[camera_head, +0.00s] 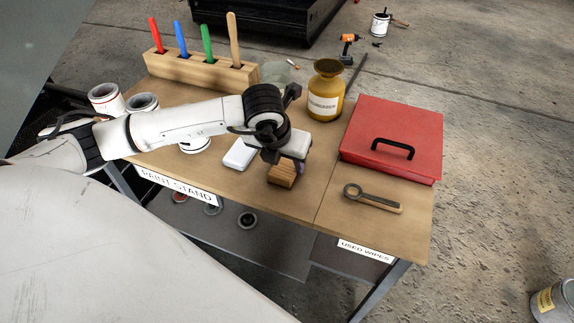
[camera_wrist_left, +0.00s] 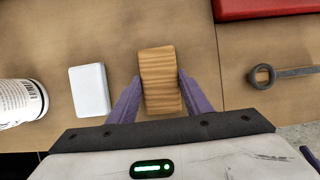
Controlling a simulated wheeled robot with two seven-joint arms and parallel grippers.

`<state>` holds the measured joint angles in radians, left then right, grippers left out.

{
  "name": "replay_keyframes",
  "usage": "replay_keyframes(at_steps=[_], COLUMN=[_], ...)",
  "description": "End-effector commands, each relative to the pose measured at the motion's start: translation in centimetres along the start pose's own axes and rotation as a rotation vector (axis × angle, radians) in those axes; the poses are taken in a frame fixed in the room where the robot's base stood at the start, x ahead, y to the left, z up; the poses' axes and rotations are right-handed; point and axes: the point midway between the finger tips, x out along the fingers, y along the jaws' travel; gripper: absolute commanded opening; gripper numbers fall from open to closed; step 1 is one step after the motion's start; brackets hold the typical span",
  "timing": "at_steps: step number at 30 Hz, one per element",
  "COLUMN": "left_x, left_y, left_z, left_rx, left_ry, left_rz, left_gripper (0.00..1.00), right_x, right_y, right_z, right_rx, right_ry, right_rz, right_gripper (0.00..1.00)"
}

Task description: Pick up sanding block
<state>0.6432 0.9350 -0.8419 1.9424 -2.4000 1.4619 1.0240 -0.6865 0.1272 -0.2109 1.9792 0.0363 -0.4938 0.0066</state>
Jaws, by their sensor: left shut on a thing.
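The sanding block is a small wooden block with striped grain (camera_head: 281,175) on the front middle of the table in the head view. It shows clearly in the left wrist view (camera_wrist_left: 160,80), between two purple fingers. My left gripper (camera_wrist_left: 157,92) is shut on the block, one finger at each long side. In the head view my left gripper (camera_head: 284,163) is above the block and hides its upper part. I cannot tell whether the block touches the table. My right gripper is not in view.
A white block (camera_head: 239,154) lies just left of the sanding block. A red toolbox (camera_head: 392,139) and a ring-ended tool (camera_head: 372,198) are to the right. A yellow bottle (camera_head: 326,90) and a wooden rack (camera_head: 200,72) stand behind. White cans (camera_head: 106,99) are at left.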

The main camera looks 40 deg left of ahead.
Motion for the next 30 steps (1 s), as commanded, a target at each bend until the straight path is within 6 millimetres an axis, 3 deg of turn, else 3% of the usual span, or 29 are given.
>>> replay_keyframes(at_steps=[10,21,30], left_x=[-1.3,-8.2,-9.8], left_y=[0.0,0.0,0.0], left_z=[0.7,3.5,4.1], left_rx=[-0.001,-0.001,0.0], left_ry=[-0.005,-0.004,0.0], left_rz=[-0.001,-0.001,0.0], left_gripper=[0.21,0.21,0.21], right_x=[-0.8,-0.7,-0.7], right_y=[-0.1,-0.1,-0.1], right_z=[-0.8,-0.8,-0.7], right_rx=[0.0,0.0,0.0], right_ry=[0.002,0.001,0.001], right_rz=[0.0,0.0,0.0], right_gripper=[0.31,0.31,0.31])
